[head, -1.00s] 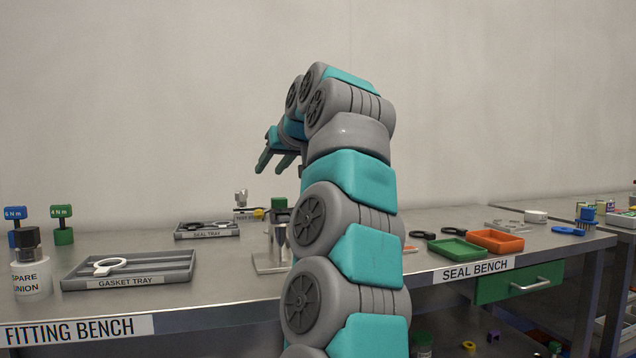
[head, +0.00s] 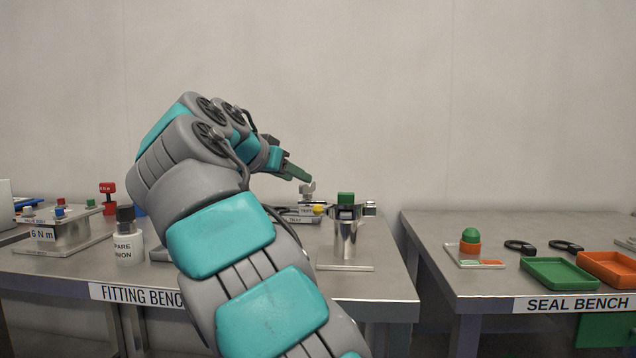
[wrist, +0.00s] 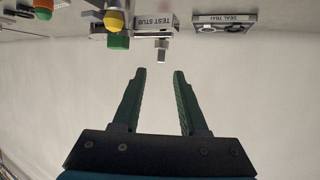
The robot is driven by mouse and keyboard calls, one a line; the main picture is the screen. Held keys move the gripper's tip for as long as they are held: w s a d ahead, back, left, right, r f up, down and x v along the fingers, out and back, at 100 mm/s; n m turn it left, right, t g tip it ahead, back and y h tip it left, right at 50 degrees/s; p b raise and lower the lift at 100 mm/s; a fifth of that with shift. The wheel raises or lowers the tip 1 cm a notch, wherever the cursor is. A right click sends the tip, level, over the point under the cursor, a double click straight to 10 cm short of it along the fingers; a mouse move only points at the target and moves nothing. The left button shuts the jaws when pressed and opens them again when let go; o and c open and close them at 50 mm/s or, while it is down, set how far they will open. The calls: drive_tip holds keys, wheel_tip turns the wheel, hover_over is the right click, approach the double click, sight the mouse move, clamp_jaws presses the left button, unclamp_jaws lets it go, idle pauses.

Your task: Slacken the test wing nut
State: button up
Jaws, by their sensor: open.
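A silver fitting, seemingly the wing nut (head: 307,189), stands on the test stub block (head: 300,211) at the back of the fitting bench. In the wrist view, which shows the scene inverted, the TEST STUB label is on the block (wrist: 155,22) and the silver fitting (wrist: 161,50) sticks out from it. My gripper (head: 303,174) is open and empty, with green fingers pointing right above the fitting. In the wrist view the fitting lies just beyond the gap between my fingertips (wrist: 158,70), not between them. The nut's wings are too small to make out.
A steel cylinder with a green top (head: 346,238) stands right of the stub, with a yellow knob (head: 319,210) between. A spare union pot (head: 129,246) is at left. A gap separates the seal bench (head: 440,262).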

sight(308, 190)
drive_tip(key=x, duration=0.6)
drive_tip(key=shift+w+f, duration=0.1)
drive_tip(key=shift+f, duration=0.05)
clamp_jaws()
idle(0.4)
